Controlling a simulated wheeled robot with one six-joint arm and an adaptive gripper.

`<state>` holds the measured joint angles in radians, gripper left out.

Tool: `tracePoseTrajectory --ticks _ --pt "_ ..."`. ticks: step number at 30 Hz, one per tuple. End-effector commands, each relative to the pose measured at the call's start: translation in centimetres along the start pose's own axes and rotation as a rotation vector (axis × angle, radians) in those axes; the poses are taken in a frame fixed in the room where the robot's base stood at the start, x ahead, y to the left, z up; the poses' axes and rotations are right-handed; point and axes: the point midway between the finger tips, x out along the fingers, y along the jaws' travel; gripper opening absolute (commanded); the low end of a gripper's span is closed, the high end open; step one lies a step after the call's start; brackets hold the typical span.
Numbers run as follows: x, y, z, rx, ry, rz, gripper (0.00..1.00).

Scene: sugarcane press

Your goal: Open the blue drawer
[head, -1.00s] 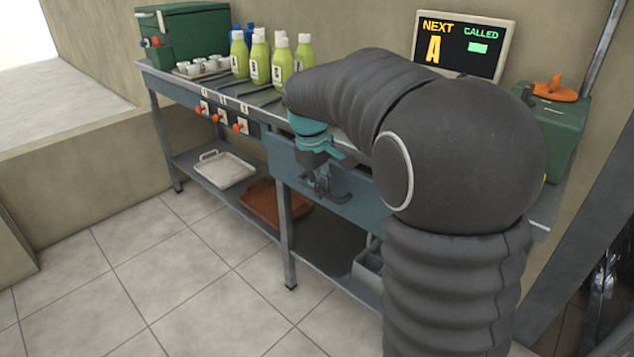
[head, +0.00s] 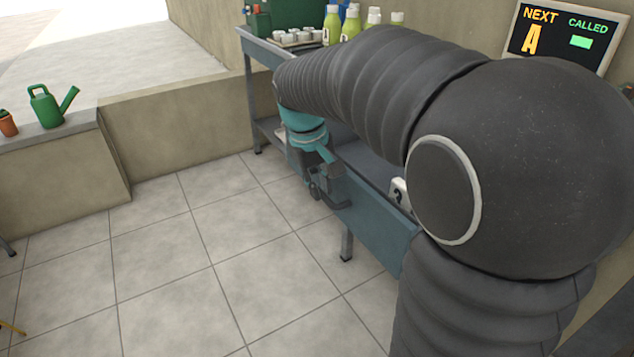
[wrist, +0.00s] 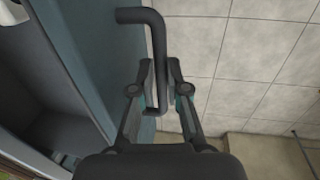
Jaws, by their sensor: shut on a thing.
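The blue drawer (head: 372,222) stands pulled out from the metal counter, and part of its inside shows behind the front panel. A white block with a question mark (head: 399,194) is seen in it. In the wrist view the drawer front (wrist: 98,50) runs along the left, with the open inside left of it. The dark bar handle (wrist: 156,45) sticks out from the front. My gripper (wrist: 161,92) is shut on the handle, one finger on each side. In the head view my gripper (head: 322,188) is at the drawer front, its fingertips partly hidden.
The counter (head: 262,50) carries green bottles (head: 350,24), a tray of cups (head: 292,38) and a green machine (head: 290,12). A lit screen (head: 563,38) hangs behind. A green watering can (head: 48,106) stands on a ledge at left. The tiled floor before the drawer is clear.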

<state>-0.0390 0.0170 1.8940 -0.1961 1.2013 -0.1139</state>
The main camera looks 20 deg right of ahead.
Motion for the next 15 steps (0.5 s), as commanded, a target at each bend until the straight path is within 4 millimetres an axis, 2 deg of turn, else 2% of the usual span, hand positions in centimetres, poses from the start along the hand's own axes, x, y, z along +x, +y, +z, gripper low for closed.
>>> tracePoseTrajectory --ticks 12,13,15 --pt "0.01 -0.15 0.19 0.004 -0.007 0.0 0.0" --pt "0.01 -0.15 0.19 0.004 -0.007 0.0 0.19" --pt "0.0 -0.17 0.16 0.004 -0.006 0.0 0.37"
